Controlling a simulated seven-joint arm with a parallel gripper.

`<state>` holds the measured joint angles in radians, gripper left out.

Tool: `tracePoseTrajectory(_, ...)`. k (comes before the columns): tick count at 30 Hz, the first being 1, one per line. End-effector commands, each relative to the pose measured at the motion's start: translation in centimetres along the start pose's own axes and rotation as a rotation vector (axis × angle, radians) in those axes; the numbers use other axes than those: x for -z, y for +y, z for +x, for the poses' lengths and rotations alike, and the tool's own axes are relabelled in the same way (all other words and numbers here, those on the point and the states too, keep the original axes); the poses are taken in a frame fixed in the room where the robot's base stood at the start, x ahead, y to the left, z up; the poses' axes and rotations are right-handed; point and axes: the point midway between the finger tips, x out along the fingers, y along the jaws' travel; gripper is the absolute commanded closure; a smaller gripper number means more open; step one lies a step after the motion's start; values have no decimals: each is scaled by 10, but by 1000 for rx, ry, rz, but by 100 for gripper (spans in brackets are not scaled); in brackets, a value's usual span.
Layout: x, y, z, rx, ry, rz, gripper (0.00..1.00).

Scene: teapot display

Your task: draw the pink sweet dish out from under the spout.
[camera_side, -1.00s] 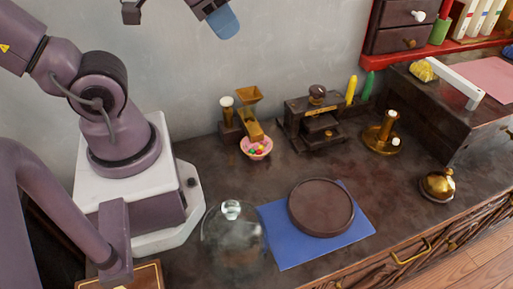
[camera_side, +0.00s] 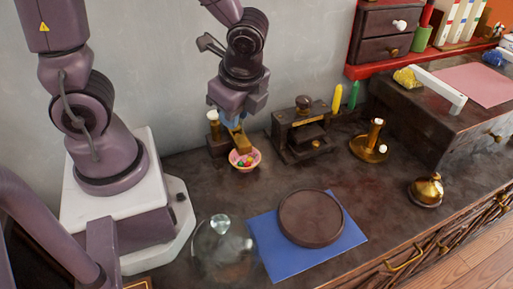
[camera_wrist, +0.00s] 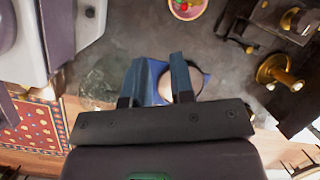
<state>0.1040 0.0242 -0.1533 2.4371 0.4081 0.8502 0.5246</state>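The pink sweet dish (camera_side: 245,161) stands on the dark counter under the spout of the brass dispenser (camera_side: 241,143). It holds several coloured sweets, and it also shows at the top edge of the wrist view (camera_wrist: 188,8). My gripper (camera_side: 229,120) is at the dispenser, above and behind the dish, and hides the hopper in the side view. The wrist view shows its two blue fingers (camera_wrist: 159,62) apart with nothing held between them. The gripper is apart from the dish.
A dark press-like machine (camera_side: 301,132) stands right of the dispenser. In front are a glass dome (camera_side: 222,250), a blue cloth (camera_side: 282,262) and a round brown plate (camera_side: 311,218). A brass candlestick-like stand (camera_side: 370,146) is farther right. Counter between dish and cloth is clear.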

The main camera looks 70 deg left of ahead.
Motion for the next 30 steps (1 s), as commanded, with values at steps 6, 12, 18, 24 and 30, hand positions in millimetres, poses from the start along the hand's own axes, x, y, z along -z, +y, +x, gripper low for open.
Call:
tracePoseTrajectory(6, 25, 2, 50, -34, -140, 816, 77)
tracePoseTrajectory(12, 45, 1, 78, -51, -196, 1511, 77)
tracePoseTrajectory(18, 56, -11, 79, -14, -242, 1963, 77)
tracePoseTrajectory(24, 58, -13, 78, -17, -255, 2141, 77)
tracePoseTrajectory(30, 58, -13, 78, -22, -256, 2163, 77)
